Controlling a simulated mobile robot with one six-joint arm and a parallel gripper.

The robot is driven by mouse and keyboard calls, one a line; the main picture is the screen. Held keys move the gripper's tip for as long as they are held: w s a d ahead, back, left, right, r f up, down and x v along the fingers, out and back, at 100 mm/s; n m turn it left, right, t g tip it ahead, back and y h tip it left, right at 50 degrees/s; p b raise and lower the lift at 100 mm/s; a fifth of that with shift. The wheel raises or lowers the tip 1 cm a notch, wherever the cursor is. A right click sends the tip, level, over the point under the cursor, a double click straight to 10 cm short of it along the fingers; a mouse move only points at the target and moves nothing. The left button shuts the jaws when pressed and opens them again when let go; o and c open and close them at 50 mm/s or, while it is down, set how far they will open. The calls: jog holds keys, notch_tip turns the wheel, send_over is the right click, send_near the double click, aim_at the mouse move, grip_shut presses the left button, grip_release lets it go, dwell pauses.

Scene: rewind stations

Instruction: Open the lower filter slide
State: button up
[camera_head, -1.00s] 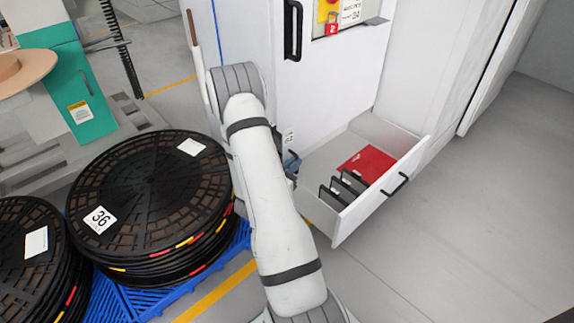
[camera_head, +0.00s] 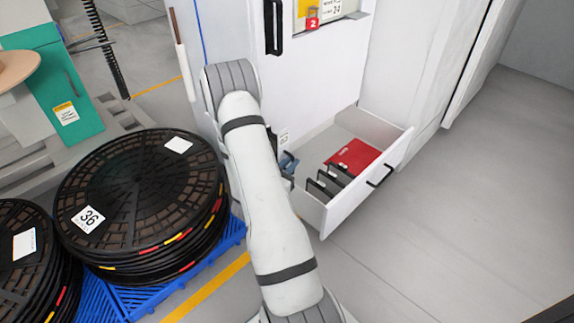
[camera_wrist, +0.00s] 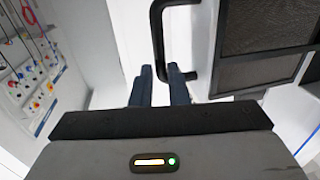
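In the wrist view, a pale slide with dark mesh filter panels (camera_wrist: 268,28) fills the upper right. Its black C-shaped handle (camera_wrist: 157,32) stands out from its left edge. My gripper (camera_wrist: 159,68) has its two dark blue fingers on either side of the handle bar, near the bar's lower corner. They look closed on it with a narrow gap, though the contact is not clear. In the head view my arm hides most of the gripper and the slide; only a small bluish part shows beside the arm.
A white drawer (camera_head: 345,207) stands open right of my arm, with a red folder (camera_head: 353,156) and black dividers inside. Black cable reels (camera_head: 125,185) on a blue pallet (camera_head: 232,232) stand left. The floor (camera_head: 470,190) at right is clear.

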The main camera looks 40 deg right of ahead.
jog(key=o, duration=0.4)
jog(key=shift+a, duration=0.1)
jog(key=shift+c, duration=0.2)
jog(key=p+v, duration=0.1)
jog(key=v, duration=0.6)
jog(key=shift+a+p, duration=0.4)
